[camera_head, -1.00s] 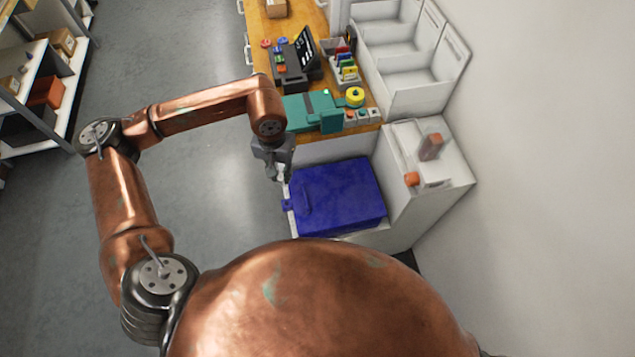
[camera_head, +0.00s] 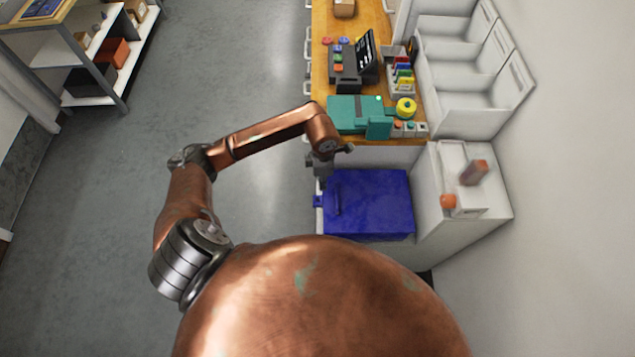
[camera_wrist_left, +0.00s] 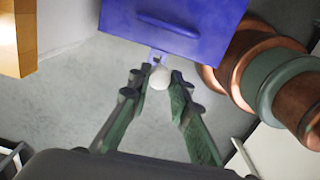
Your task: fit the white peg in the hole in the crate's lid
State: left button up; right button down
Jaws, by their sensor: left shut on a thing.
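The blue crate lid (camera_head: 372,205) lies flat in the lower middle of the head view, with a raised handle along its left side. A small blue tab (camera_head: 318,201) juts from its left edge; in the left wrist view this tab (camera_wrist_left: 158,56) shows just beyond the peg. My left gripper (camera_head: 322,180) is at the lid's upper left corner. In the left wrist view its fingers (camera_wrist_left: 157,82) are shut on the white peg (camera_wrist_left: 158,77), whose rounded end faces the camera. The peg partly covers the tab, and I cannot tell whether they touch. My right gripper is out of view.
A wooden counter (camera_head: 330,92) with a teal machine (camera_head: 355,113) and a yellow roll (camera_head: 405,107) lies beyond the crate. A white cabinet (camera_head: 480,205) stands to its right. Open grey floor (camera_head: 110,210) lies to the left, with shelves (camera_head: 95,65) at far left.

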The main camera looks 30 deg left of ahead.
pick_arm(q)
notch_tip(320, 180, down, 8)
jog(key=a+n+b, duration=0.1)
jog(key=n+b, duration=0.2)
jog(key=n, duration=0.1)
jog(key=shift+s+a+f+b, duration=0.2)
jog(key=shift+s+a+b, duration=0.1)
jog(key=shift+s, duration=0.05)
dwell(0.5)
jog(key=shift+f, duration=0.15)
dwell(0.3)
dwell(0.5)
jog(key=shift+f+b, duration=0.15)
jog(key=shift+b, duration=0.2)
dwell(0.4)
jog(key=shift+f+b, duration=0.4)
jog(key=shift+f, duration=0.15)
jog(key=shift+f+b, duration=0.3)
jog(key=shift+f, duration=0.1)
